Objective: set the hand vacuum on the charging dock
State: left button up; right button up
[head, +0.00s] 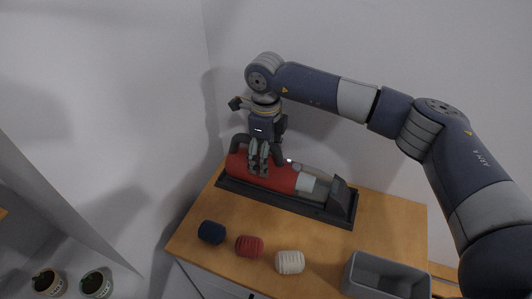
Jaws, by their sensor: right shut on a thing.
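The hand vacuum (281,180) has a red body, a dark handle at its left end and a grey and dark nozzle at its right end. It lies lengthwise over the long black charging dock (310,208) on the wooden cabinet top. I cannot tell whether it rests fully in the dock or is slightly above it. My right gripper (258,170) points down from above and is shut on the hand vacuum near its handle, hiding part of the red body. My left gripper is not in view.
A dark blue roll (212,232), a red roll (249,246) and a cream roll (290,262) sit along the front of the cabinet top (330,245). A grey open bin (385,278) stands at front right. Walls close off the back and left. Two small pots (96,285) (49,283) show lower left.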

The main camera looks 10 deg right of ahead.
jog(key=o, duration=0.8)
jog(key=shift+f, duration=0.1)
jog(key=o, duration=0.3)
jog(key=shift+s, duration=0.1)
notch_tip(320, 180, up, 11)
jog(key=b, duration=0.3)
jog(key=shift+a+r, duration=0.1)
jog(key=shift+r, duration=0.6)
